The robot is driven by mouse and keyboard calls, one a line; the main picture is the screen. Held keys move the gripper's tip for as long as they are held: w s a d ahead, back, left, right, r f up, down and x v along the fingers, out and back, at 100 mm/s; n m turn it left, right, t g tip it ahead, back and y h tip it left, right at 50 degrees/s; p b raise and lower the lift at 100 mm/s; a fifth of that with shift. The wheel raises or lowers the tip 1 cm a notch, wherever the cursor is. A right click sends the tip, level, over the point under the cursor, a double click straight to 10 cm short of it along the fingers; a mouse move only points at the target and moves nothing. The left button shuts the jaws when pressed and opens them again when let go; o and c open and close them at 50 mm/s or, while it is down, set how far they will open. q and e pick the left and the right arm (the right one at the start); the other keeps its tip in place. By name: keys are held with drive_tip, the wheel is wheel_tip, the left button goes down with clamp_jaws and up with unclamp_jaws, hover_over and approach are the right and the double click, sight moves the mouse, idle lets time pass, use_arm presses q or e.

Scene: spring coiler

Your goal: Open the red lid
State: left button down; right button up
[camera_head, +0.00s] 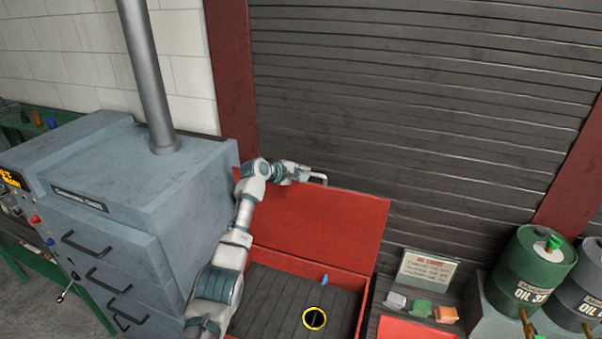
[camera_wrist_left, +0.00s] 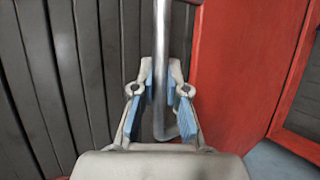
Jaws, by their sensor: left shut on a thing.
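The red lid (camera_head: 335,232) stands raised and tilted back, and the inside of the red box (camera_head: 362,305) below it is exposed. My left gripper (camera_head: 308,178) is at the lid's top edge, shut on its metal handle (camera_head: 322,178). In the left wrist view, the grey handle bar (camera_wrist_left: 161,70) runs between the blue-padded fingers (camera_wrist_left: 160,100), with the red lid (camera_wrist_left: 235,70) beside it on the right. My left forearm hides the left part of the lid and box. My right gripper is not in view.
Inside the box are a small blue piece (camera_head: 324,280) and a yellow-ringed black disc or hole (camera_head: 314,309). A grey machine (camera_head: 150,190) stands close on the left. A dark shutter (camera_head: 430,120) is behind the lid. A sign (camera_head: 427,268), small coloured blocks (camera_head: 420,308) and oil drums (camera_head: 525,275) are right.

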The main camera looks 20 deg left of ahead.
use_arm(q)
drive_tip(key=shift+d+f, duration=0.25)
drive_tip(key=shift+f, duration=0.05)
drive_tip(key=c, duration=1.3)
unclamp_jaws()
drive_tip(key=shift+o, duration=0.6)
drive_tip(key=shift+w+d, duration=0.1)
drive_tip(key=shift+d+r, duration=0.1)
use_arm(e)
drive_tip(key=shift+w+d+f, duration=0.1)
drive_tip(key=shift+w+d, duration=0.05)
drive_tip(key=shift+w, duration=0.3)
use_arm(q)
drive_tip(key=shift+s+a+r, duration=0.2)
drive_tip(key=shift+s+r, duration=0.05)
drive_tip(key=v, duration=1.1)
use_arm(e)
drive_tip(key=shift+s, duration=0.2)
use_arm(q)
drive_tip(key=shift+w, duration=0.1)
